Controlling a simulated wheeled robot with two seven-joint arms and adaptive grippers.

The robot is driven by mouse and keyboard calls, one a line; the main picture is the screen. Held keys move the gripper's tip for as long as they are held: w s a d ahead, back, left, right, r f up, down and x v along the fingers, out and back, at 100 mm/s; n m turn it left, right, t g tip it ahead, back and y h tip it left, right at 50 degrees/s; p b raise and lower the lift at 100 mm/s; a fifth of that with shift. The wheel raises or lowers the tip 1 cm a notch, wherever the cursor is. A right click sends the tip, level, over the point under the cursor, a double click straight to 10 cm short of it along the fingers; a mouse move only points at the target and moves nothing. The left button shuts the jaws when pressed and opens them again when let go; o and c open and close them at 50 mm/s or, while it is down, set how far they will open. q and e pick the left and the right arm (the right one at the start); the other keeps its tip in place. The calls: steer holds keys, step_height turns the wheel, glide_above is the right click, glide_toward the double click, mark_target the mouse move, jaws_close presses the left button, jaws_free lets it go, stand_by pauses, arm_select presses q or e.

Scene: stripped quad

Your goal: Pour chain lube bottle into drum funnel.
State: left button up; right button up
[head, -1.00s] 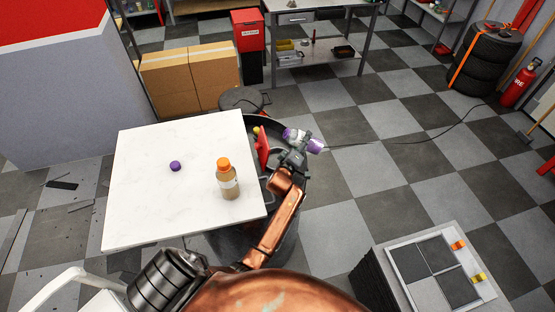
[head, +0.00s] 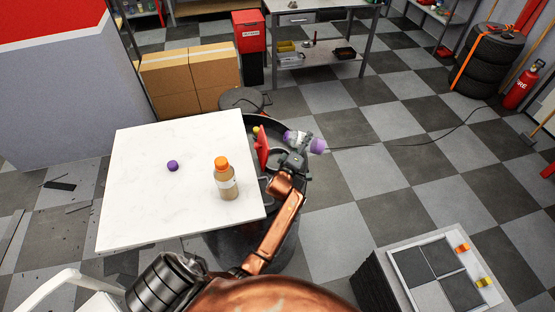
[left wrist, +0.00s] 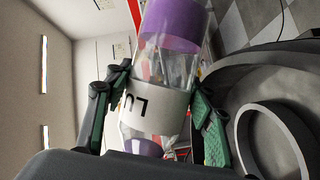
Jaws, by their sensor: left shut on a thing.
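My left gripper (head: 294,158) is shut around the middle of the chain lube bottle (head: 304,143), a clear bottle with purple at both ends and a white label. The bottle lies nearly level in the head view, above the right side of the black drum funnel (head: 285,122). In the left wrist view the bottle (left wrist: 155,112) is between both fingers (left wrist: 158,100), and part of a dark round rim (left wrist: 245,125) shows beside it. I cannot tell whether liquid leaves the bottle. A small purple cap (head: 172,166) lies on the white table. My right gripper is not in view.
An orange-capped bottle (head: 226,178) stands on the white table (head: 140,205), near its right edge. A red flap (head: 262,148) stands up at the drum's left. A low stand with a tray (head: 405,265) is at lower right.

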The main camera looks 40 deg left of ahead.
mark_target(299, 134)
arm_select(q)
steer(key=shift+n+b, duration=0.4)
steer(key=shift+b, duration=0.35)
steer(key=shift+r+t, duration=0.25)
steer(key=shift+t, duration=0.05)
steer(key=shift+s+a+r+n+t+p, duration=0.3)
steer(key=shift+a+r+n+p, duration=0.15)
steer(key=shift+n, duration=0.35)
steer(key=shift+a+r+n+t+y+p, duration=0.1)
steer(key=shift+r+n+t+y+p, duration=0.4)
steer(key=shift+r+n, duration=1)
stand_by(1.8)
steer(key=shift+s+a+r+n+t+p, duration=0.1)
steer(key=shift+r+n+t+p, duration=0.05)
steer(key=shift+r+n+p, duration=0.4)
steer(key=shift+s+a+r+n+t+p, duration=0.15)
steer(key=shift+r+n+p, duration=0.2)
steer(key=shift+r+n, duration=0.3)
stand_by(0.6)
steer(key=shift+a+r+n+y, duration=0.15)
steer(key=shift+r+n+y, duration=0.3)
steer(key=shift+n, duration=0.15)
stand_by(0.4)
